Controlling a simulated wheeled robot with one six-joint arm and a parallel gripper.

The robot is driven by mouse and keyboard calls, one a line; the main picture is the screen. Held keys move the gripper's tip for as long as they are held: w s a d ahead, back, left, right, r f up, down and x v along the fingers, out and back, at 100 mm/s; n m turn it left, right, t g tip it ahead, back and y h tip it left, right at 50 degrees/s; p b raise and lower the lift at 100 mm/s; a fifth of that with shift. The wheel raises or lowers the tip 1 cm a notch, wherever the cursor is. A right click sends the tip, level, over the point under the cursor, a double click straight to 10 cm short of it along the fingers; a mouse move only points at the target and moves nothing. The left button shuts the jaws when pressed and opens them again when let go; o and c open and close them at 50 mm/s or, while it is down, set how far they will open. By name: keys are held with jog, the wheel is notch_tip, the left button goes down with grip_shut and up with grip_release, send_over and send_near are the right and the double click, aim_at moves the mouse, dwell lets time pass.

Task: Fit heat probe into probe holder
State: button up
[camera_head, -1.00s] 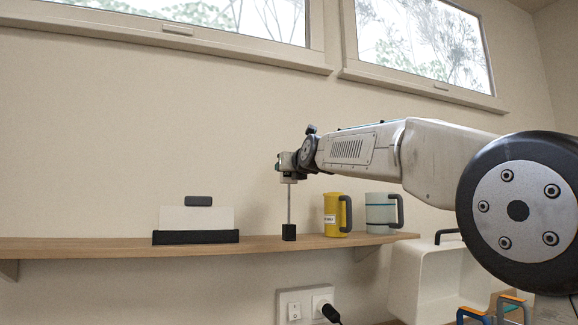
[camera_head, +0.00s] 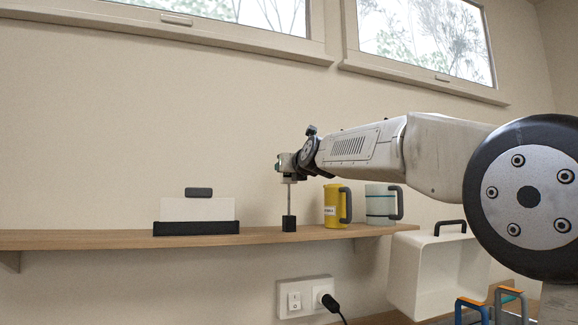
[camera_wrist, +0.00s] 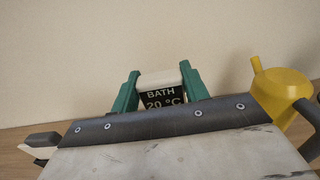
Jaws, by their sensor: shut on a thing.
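My gripper (camera_head: 288,178) is at the end of my arm above the shelf, shut on the heat probe. The probe's thin metal rod (camera_head: 289,200) points straight down. Its lower end meets the top of a small black block (camera_head: 289,223), which looks like the probe holder. The rod appears partly inside it; the depth is hidden. In the wrist view my gripper's green fingers (camera_wrist: 160,90) clasp the probe's head (camera_wrist: 160,98), with a dark display reading "BATH 20 °C". The rod and block are hidden there.
A black-based stand with a white card (camera_head: 197,211) is at left. A white bin (camera_head: 430,270) is below right.

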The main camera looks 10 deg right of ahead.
jog(key=shift+f, duration=0.45)
jog(key=o, duration=1.1)
jog(key=s, duration=0.2)
jog(key=s+d, duration=0.1)
jog(key=s, duration=0.4)
jog(key=shift+s+d, duration=0.25)
jog(key=shift+s, duration=0.1)
